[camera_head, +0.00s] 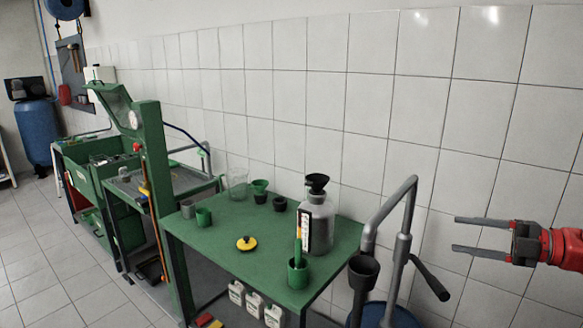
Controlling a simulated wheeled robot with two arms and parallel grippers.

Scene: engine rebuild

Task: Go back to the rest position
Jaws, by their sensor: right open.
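My right gripper (482,236) is at the right side of the head view. Its two long grey fingers point left and are apart, with nothing between them. The red arm behind it comes in from the right edge. It is in front of the tiled wall, right of the green table and of the grey pump pipe, and appears clear of both. My left gripper does not show.
A green table (212,258) bears a grey bottle with a black funnel (318,215), a green cup (298,273), a yellow-black cap (246,243) and several small cups. A grey pump pipe (403,250) rises near my gripper. A green press (158,190) stands left. Floor is clear at lower left.

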